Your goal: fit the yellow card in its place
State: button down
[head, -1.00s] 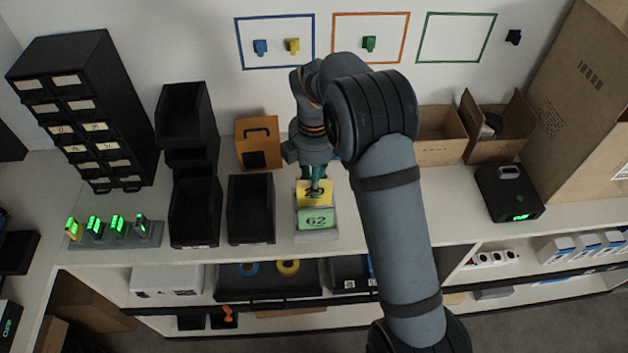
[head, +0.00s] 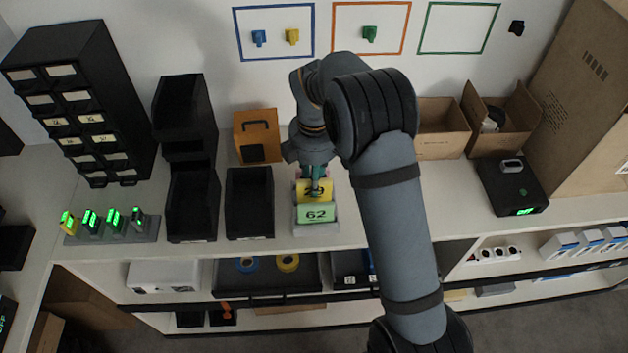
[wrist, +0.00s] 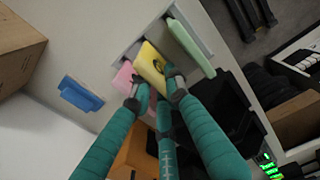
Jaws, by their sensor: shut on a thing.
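The yellow card (head: 314,191), with a dark number on it, is held upright in my gripper (head: 316,184). It stands at the grey card holder (head: 318,230), just behind the green card (head: 316,213) marked 62. In the wrist view the yellow card (wrist: 150,67) lies between the pink card (wrist: 123,78) and the green card (wrist: 190,48). My gripper's fingertips (wrist: 155,92) are shut on the yellow card and hide part of its face. I cannot tell how deep its lower edge sits in the holder.
A black bin (head: 249,205) stands just left of the holder, and an orange box (head: 257,137) behind it. A blue piece (wrist: 81,93) stands on the counter beyond the pink card in the wrist view. Open cartons (head: 440,128) stand at the back right.

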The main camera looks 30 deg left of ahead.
jog(key=shift+f+b, duration=0.75)
jog(key=shift+f, duration=0.35)
jog(key=shift+f, duration=0.1)
jog(key=c, duration=1.6)
grip_release()
notch_tip(320, 180, up, 12)
jog(key=shift+r, duration=0.1)
